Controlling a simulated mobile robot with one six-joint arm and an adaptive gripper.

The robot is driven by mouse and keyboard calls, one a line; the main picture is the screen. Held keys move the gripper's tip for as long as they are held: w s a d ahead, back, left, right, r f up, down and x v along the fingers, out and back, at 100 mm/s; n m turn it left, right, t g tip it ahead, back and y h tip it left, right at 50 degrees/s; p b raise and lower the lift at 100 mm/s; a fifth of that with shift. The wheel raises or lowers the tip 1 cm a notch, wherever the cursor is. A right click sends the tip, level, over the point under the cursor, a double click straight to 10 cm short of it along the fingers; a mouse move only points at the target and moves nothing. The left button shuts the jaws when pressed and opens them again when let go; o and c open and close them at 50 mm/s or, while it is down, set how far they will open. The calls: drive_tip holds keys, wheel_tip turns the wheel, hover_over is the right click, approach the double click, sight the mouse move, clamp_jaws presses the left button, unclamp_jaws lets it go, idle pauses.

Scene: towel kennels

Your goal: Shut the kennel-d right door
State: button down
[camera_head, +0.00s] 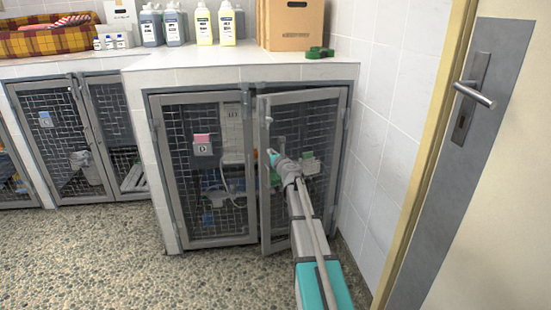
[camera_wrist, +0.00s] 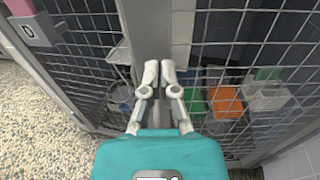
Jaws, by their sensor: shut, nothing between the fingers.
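Kennel-d (camera_head: 203,90) is the grey-framed double kennel under the white tiled counter. Its left door (camera_head: 182,180), with a pink-topped D tag (camera_head: 203,145), looks closed. The kennel-d right door (camera_head: 265,190) is a grey-framed mesh door hinged at its right side. It stands ajar, its free left edge out past the left door. My gripper (camera_head: 274,157) is shut and empty, in front of the right door near its free edge. In the wrist view, the fingertips (camera_wrist: 162,72) are together over a grey upright; I cannot tell whether they touch it. The right door's mesh (camera_wrist: 240,30) shows to the right.
A beige door (camera_head: 505,180) with a metal handle (camera_head: 474,93) is at the right, beside a tiled wall (camera_head: 385,130). Bottles (camera_head: 203,25) and a cardboard box (camera_head: 290,25) stand on the counter. Another kennel (camera_head: 65,145) is at the left. The pebbled floor (camera_head: 130,260) is clear.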

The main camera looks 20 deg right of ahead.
drive_tip(key=shift+w, duration=1.25)
drive_tip(key=shift+w+d, duration=0.1)
drive_tip(key=shift+w, duration=0.35)
drive_tip(key=w+d, duration=0.1)
drive_tip(key=w, duration=0.9)
drive_tip(key=shift+w+d, duration=0.2)
drive_tip(key=shift+d, duration=0.05)
drive_tip(key=shift+w+r, duration=0.15)
approach(267, 147)
drive_tip(key=w, duration=0.1)
drive_tip(key=w+a, duration=0.2)
drive_tip(key=w, duration=0.1)
drive_tip(key=shift+a, duration=0.1)
